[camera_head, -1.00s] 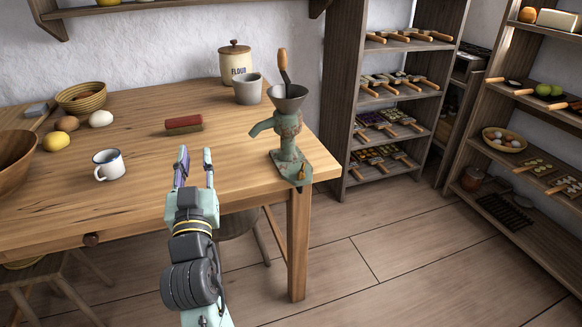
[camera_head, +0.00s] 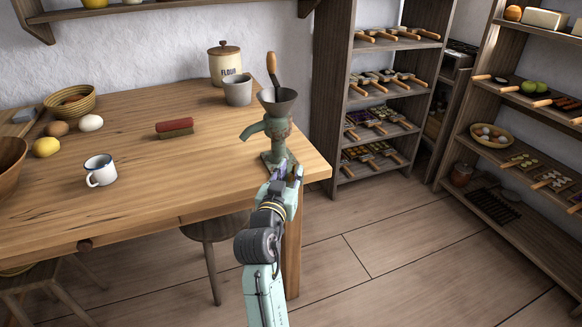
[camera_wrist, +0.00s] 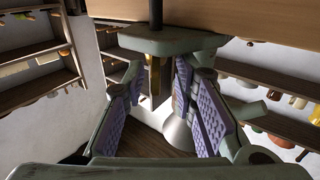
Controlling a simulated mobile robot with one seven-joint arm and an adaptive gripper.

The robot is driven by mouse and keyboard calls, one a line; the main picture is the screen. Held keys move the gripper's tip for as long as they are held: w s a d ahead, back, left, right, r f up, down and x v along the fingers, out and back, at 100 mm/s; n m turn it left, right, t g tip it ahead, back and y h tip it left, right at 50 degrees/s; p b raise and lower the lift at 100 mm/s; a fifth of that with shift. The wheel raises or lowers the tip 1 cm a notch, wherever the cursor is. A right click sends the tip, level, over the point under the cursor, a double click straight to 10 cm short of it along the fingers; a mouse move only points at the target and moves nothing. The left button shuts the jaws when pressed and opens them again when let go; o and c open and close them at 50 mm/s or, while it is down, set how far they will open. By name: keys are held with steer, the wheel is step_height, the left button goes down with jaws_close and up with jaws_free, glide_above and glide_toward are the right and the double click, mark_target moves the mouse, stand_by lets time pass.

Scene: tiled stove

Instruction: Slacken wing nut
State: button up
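A green cast-iron hand mill (camera_head: 273,132) stands clamped at the table's front right corner. In the wrist view, which appears upside down, its base plate (camera_wrist: 172,42) is at the top. The brass wing nut (camera_wrist: 154,76) extends from that plate between my fingers. My gripper (camera_head: 286,172) is at the mill's base in the head view and hides the wing nut there. My gripper (camera_wrist: 159,78) is open in the wrist view, with a purple-padded finger on each side of the nut. A gap shows beside the nut; contact is not evident.
The wooden table (camera_head: 140,205) carries a white mug (camera_head: 100,170), a red and green block (camera_head: 174,128), a flour jar (camera_head: 225,63) and a grey cup (camera_head: 237,90). Shelves (camera_head: 385,95) stand to the right. The floor right of the table is clear.

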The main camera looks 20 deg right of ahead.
steer(key=shift+w+d, duration=0.35)
steer(key=shift+w, duration=0.2)
steer(key=shift+c, duration=0.6)
jaws_close()
